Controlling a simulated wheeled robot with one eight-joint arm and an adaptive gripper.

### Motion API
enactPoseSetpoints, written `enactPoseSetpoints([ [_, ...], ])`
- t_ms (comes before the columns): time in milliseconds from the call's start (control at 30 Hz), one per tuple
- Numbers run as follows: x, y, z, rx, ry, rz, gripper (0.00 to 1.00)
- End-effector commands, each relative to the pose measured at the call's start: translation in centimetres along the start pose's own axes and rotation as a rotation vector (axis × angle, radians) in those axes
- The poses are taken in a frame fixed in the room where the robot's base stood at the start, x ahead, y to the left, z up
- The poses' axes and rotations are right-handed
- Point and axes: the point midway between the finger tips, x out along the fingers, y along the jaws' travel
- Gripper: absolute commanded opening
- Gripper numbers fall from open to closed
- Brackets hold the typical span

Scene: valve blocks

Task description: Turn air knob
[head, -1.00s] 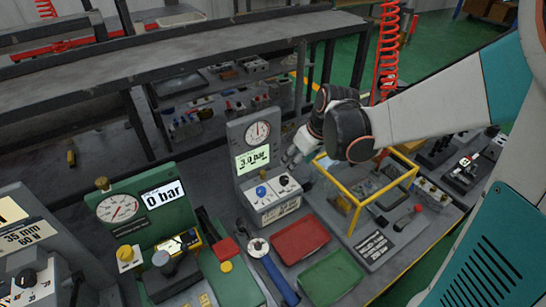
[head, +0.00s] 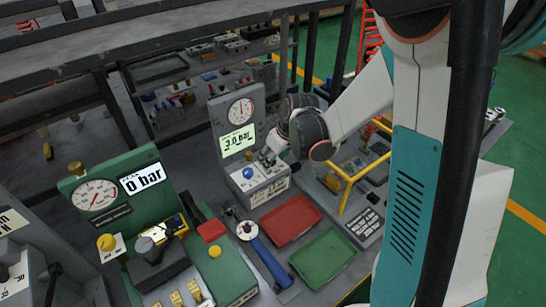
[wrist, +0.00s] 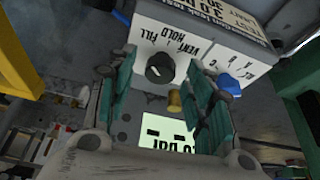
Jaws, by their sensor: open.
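A grey test unit (head: 227,121) stands on the bench with a round gauge and a lit green display. Its lower box carries a blue knob (head: 248,172) and, to the right, a black knob hidden by my gripper in the head view. In the wrist view the black knob (wrist: 160,68) shows a white mark and the words VENT, FILL and HOLD. The blue knob (wrist: 229,86) is to its right. I cannot read a label saying air. My gripper (wrist: 162,62) is open, its teal-padded fingers on either side of the black knob; contact is not clear. It also shows in the head view (head: 270,152).
A green unit (head: 120,198) with a gauge and 0 bar display stands at left. A red tray (head: 290,220) and a green tray (head: 322,258) lie in front, beside a blue-handled tool (head: 270,263).

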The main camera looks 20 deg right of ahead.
Motion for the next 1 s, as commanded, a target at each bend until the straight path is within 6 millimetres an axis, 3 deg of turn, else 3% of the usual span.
enactPoseSetpoints([
  [100,-0.03,0.00,0.00,0.000,0.000,0.000,0.48],
  [300,-0.04,0.01,0.00,0.000,0.000,0.000,0.03],
  [667,-0.03,-0.03,0.01,0.029,0.000,0.013,0.04],
  [1000,0.03,-0.26,-0.03,0.220,0.000,0.093,0.04],
])
